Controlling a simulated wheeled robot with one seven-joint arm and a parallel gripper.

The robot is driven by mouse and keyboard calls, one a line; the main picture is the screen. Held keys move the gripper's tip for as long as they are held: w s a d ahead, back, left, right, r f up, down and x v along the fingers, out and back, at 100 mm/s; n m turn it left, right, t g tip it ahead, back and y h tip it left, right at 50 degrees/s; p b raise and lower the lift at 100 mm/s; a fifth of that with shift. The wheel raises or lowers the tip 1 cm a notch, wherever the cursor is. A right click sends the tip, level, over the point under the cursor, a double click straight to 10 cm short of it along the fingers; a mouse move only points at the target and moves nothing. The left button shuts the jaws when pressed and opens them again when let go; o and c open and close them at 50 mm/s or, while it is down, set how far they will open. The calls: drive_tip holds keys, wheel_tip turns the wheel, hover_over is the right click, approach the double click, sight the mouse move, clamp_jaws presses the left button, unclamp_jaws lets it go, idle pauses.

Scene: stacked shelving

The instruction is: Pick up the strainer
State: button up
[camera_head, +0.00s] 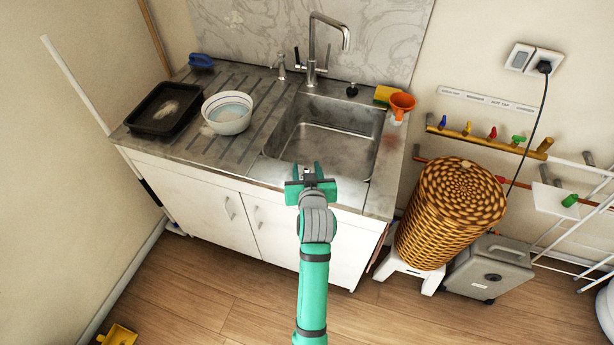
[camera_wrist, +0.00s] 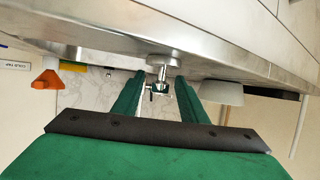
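An orange funnel-shaped piece (camera_head: 402,103) stands at the back right of the sink, and an orange shape also shows at the left of the wrist view (camera_wrist: 48,78). A small dark knob-like piece (camera_head: 352,90) sits on the counter behind the sink; I cannot tell what it is. My gripper (camera_head: 307,172) is at the front edge of the sink, with its fingers pointing toward the tap.
The metal sink (camera_head: 330,150) looks empty. A white bowl (camera_head: 228,113) and a black tray (camera_head: 165,108) stand on the drainboard to the left. The tap (camera_head: 312,70) rises behind the sink. A yellow sponge (camera_head: 384,94) lies beside the orange piece. A wicker basket (camera_head: 450,210) stands right of the cabinet.

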drive_tip(key=shift+x, duration=1.35)
drive_tip(key=shift+c, duration=0.6)
clamp_jaws()
